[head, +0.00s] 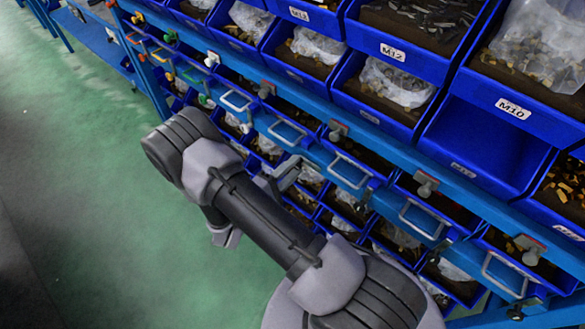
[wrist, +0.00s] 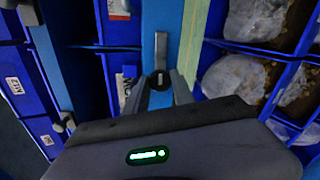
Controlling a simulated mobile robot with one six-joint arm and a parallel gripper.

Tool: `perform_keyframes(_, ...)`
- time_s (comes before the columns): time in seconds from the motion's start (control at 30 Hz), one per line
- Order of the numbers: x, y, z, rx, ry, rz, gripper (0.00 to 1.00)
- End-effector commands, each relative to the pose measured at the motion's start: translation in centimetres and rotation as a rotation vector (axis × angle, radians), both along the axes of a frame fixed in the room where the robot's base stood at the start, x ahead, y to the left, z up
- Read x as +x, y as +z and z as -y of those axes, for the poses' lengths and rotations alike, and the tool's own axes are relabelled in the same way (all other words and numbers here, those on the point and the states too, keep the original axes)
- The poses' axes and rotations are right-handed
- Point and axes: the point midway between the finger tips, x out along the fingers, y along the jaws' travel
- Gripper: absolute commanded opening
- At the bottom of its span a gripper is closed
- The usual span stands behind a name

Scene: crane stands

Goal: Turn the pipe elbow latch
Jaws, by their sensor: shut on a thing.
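My gripper (head: 286,174) reaches to the front of the blue rack in the head view, beside the drawer handles. In the wrist view its two grey fingers (wrist: 160,92) are close together around a dark round piece. A narrow grey metal piece stands upright just above it, on a blue rail; I take these as the pipe elbow latch (wrist: 161,52). The gripper is shut on it. In the head view the part between the fingers is too small and partly hidden to make out.
Other grey latches with red plates (head: 337,130) sit along the blue rail (head: 395,158), one more at the right (head: 427,184). Metal handles (head: 350,171) stick out below. Blue bins (head: 470,150) of hardware fill the rack. Green floor (head: 90,200) is open at left.

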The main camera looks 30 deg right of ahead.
Motion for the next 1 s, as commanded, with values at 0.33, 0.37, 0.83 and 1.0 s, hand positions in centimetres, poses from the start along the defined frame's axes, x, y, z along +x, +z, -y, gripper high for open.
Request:
perform_keyframes(0.33,-0.02,-0.04,0.0,0.008,0.0,0.023,0.0)
perform_keyframes(0.37,-0.02,-0.04,0.0,0.008,0.0,0.023,0.0)
perform_keyframes(0.83,-0.01,-0.02,0.01,0.008,0.0,0.022,0.52)
perform_keyframes(1.0,-0.06,0.02,-0.24,0.008,0.001,0.022,0.52)
